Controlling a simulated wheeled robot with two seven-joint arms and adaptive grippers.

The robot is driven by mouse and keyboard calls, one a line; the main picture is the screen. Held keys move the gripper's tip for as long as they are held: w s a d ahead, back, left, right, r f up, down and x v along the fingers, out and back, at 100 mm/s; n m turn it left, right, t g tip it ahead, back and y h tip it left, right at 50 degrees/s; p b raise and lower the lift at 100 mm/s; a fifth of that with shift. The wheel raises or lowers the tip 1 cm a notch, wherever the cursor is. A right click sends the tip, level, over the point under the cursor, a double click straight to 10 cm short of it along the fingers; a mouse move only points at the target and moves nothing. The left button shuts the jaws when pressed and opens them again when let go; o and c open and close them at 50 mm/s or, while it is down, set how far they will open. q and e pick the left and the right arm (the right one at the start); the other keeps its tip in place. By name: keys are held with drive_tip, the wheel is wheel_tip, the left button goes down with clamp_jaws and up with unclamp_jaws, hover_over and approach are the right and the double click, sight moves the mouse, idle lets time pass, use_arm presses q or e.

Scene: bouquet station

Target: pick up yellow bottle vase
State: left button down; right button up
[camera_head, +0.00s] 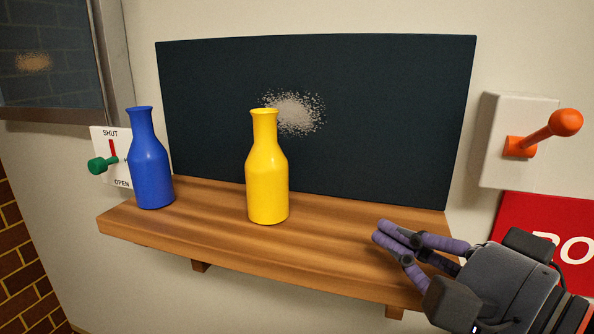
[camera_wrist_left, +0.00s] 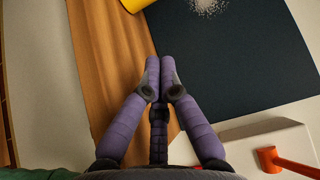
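The yellow bottle vase (camera_head: 267,172) stands upright on the wooden shelf (camera_head: 330,250), left of the middle of the head view. Part of it shows at the top edge of the left wrist view (camera_wrist_left: 134,4). My left gripper (camera_head: 380,230) is at the right end of the shelf, to the right of the vase and apart from it. Its purple fingers are together at the tips and hold nothing, as the left wrist view shows (camera_wrist_left: 160,68). My right gripper is in neither view.
A blue bottle vase (camera_head: 151,165) stands at the shelf's left end. A dark panel (camera_head: 390,110) with a speckled patch is behind the shelf. An orange lever (camera_head: 545,132) is on the right wall, a green-handled switch (camera_head: 103,165) on the left. The shelf between vase and gripper is clear.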

sight(267, 167)
use_arm(q)
drive_tip(key=shift+w+a+p, duration=0.4)
drive_tip(key=shift+a+p, duration=0.15)
drive_tip(key=shift+p, duration=0.7)
drive_tip(key=p+x, duration=0.2)
drive_tip(key=x, duration=1.5)
drive_tip(key=shift+w, duration=0.1)
